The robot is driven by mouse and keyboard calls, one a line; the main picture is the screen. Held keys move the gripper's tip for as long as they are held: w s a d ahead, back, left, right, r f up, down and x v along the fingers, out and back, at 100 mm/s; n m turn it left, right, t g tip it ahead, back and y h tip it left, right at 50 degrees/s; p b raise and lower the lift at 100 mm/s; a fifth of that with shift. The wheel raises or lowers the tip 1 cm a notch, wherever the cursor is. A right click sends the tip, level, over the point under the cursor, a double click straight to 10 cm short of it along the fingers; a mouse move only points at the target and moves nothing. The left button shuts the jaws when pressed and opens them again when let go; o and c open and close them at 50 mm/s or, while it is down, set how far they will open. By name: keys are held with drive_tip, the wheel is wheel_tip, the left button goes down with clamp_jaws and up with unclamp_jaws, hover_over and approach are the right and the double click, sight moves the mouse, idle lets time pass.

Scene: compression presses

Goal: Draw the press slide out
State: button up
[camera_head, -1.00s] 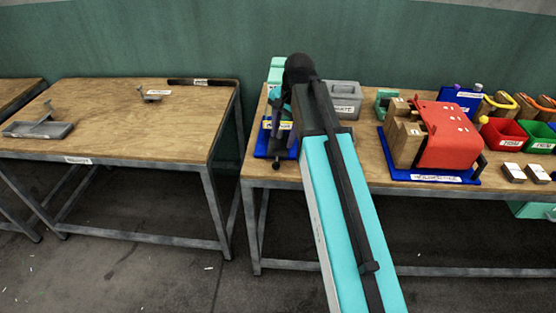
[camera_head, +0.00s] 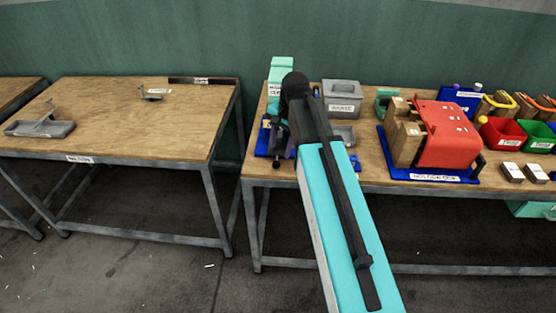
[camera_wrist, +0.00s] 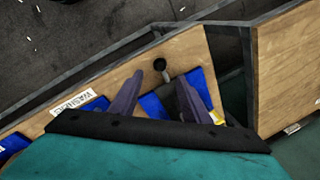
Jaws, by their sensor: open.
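The press stands at the left end of the right-hand table, on a blue base (camera_head: 262,143) largely hidden by my arm in the head view. In the wrist view its blue base (camera_wrist: 152,106) shows below and between my fingers. A black round knob (camera_wrist: 159,64) on a short grey stem, seemingly the slide's handle, shows close to my fingertips. My gripper (camera_wrist: 173,78) is open, its two dark fingers pointing toward the knob. I cannot tell whether they touch it. In the head view the gripper (camera_head: 280,138) is above the blue base, partly hidden.
A grey bin (camera_head: 342,97) stands behind my arm. A red press (camera_head: 450,135) on a blue base is to the right, with red and green bins (camera_head: 503,133) beyond. A separate wooden table (camera_head: 120,120) stands left across a gap.

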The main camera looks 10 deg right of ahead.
sight(277, 162)
drive_tip(key=shift+w+a+f+p, duration=0.2)
drive_tip(key=shift+f+p, duration=0.15)
drive_tip(key=shift+f, duration=1.05)
drive_tip(key=shift+w+a+f+p, duration=0.15)
drive_tip(key=shift+w+f+p, duration=0.15)
drive_tip(key=shift+f, duration=1.05)
drive_tip(key=shift+w+a+f+p, duration=0.2)
drive_tip(key=shift+f+p, duration=0.15)
drive_tip(key=shift+f, duration=1.05)
drive_tip(key=shift+s, duration=0.1)
clamp_jaws()
